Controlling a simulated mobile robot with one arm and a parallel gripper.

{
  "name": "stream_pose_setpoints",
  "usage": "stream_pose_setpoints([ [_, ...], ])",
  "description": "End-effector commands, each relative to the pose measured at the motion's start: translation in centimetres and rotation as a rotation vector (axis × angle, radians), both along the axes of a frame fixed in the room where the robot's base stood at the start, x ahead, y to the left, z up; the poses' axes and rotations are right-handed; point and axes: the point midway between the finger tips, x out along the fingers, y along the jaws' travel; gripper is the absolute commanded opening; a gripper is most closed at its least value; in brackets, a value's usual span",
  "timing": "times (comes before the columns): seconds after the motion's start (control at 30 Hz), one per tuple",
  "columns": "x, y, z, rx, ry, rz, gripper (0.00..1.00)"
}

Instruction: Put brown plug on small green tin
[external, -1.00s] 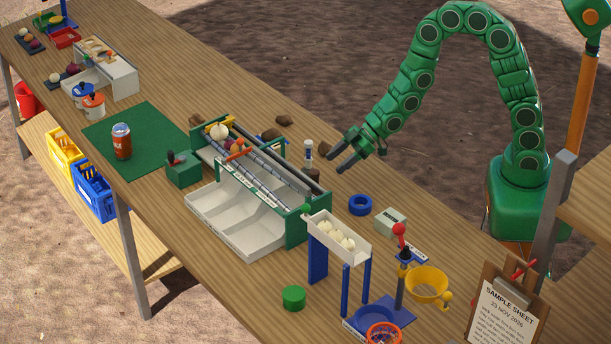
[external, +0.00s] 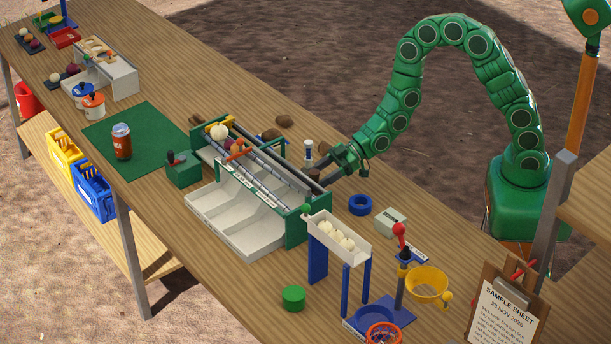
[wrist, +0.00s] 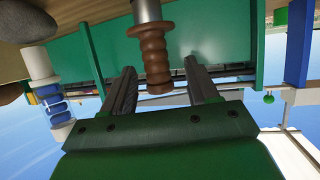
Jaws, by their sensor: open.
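The brown plug (wrist: 154,50) is a ribbed brown knob on the end of a grey metal cylinder. In the wrist view it lies between the two fingers of my gripper (wrist: 160,72), with gaps on both sides. In the external view my gripper (external: 318,180) is open at the right side of the green sorting machine, and the plug there is small and partly hidden by the fingers. The small green tin (external: 293,298) stands on the table at the front, left of the blue-legged stand, with nothing on top.
The green sorting machine (external: 292,232) with a white tray stands beside my gripper. A white-and-blue vial (external: 308,150) is close to the fingers. A blue ring (external: 360,205), a white trough (external: 338,238) on blue legs and a yellow funnel (external: 427,284) lie towards the tin's side.

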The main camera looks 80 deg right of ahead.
Motion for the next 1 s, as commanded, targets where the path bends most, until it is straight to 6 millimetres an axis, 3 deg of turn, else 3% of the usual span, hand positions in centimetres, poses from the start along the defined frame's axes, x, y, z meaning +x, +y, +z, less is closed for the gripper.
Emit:
stream_pose_setpoints([
  [0.43, 3.3, 1.9, -2.3, -0.001, 0.002, 0.001, 0.59],
  [0.73, 3.6, 2.0, -2.4, 0.000, 0.002, 0.000, 0.59],
  [1.0, 3.6, 2.0, -2.4, 0.000, 0.001, 0.000, 0.18],
])
